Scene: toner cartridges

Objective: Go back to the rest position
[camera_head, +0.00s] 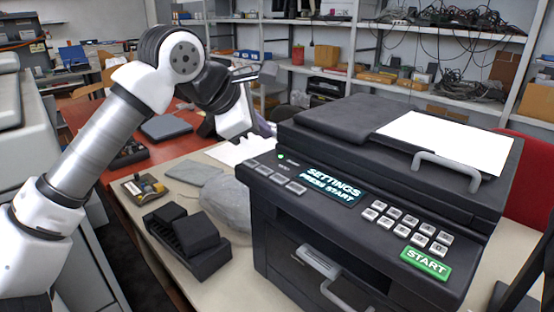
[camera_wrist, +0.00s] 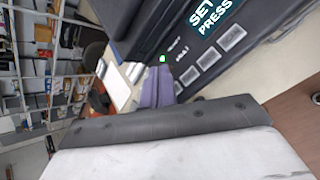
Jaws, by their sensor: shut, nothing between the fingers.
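My gripper (camera_wrist: 158,86) is shut and empty; its greyish-purple fingers show beyond the white hand with the dark edge in the wrist view. In the head view my arm is raised and bent at the left, and the white hand (camera_head: 236,122) hangs in the air behind the printer's left edge. The fingers are mostly hidden there. The black printer (camera_head: 300,235) stands at the right, with a lit screen (camera_head: 333,185) reading "SETTINGS PRESS START" and a green START button (camera_head: 426,263). Its left buttons show close by in the wrist view.
A black holder (camera_head: 206,266) with dark blocks stands on the beige table left of the printer. Beside it are a grey crumpled bag (camera_head: 224,203) and a small tray (camera_head: 140,190). A red table (camera_head: 185,150) and crowded shelves lie behind.

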